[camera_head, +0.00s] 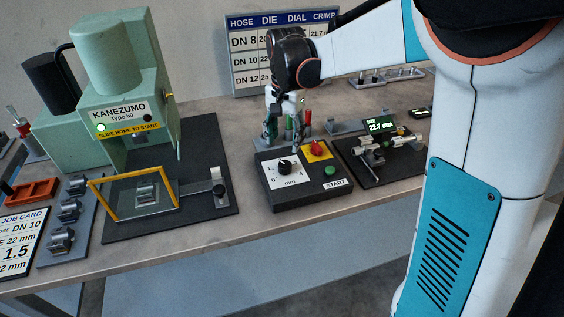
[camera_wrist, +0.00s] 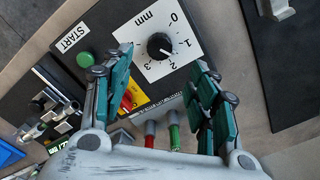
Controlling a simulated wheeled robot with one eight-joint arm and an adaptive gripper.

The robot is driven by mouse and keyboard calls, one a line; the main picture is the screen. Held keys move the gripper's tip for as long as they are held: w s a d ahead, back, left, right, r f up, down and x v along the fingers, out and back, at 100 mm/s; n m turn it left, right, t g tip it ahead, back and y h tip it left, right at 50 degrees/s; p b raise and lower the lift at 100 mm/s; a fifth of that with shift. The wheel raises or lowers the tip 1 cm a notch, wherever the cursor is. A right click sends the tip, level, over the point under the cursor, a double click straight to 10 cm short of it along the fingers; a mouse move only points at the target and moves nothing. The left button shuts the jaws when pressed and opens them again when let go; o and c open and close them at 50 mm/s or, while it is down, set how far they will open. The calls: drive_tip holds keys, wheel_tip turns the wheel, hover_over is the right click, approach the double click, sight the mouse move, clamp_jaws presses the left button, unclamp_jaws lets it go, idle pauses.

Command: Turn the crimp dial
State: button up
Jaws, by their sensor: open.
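The crimp dial (camera_head: 285,165) is a round black knob on a white scale plate marked in mm, on top of a black control box (camera_head: 265,188). In the wrist view the dial (camera_wrist: 159,44) shows with the numbers 0 to 3 around it; its pale pointer mark seems to lie between 1 and 2, too small to read exactly. My gripper (camera_head: 283,138) is open and empty, above and behind the dial. In the wrist view the fingers of my gripper (camera_wrist: 165,60) stand on either side of the dial, apart from it.
The green press (camera_head: 115,70) stands left, a gauge fixture (camera_head: 385,150) right. A job card (camera_head: 20,240) reads DN 10, 1.5. Red and green handles (camera_wrist: 174,135) stand behind the box.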

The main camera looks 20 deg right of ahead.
sight(285, 164)
wheel_tip(285, 164, down, 10)
drive_tip(key=b, duration=0.2)
drive_tip(key=shift+r+b, duration=0.15)
drive_tip(key=shift+b, duration=0.25)
drive_tip(key=c, duration=1.1)
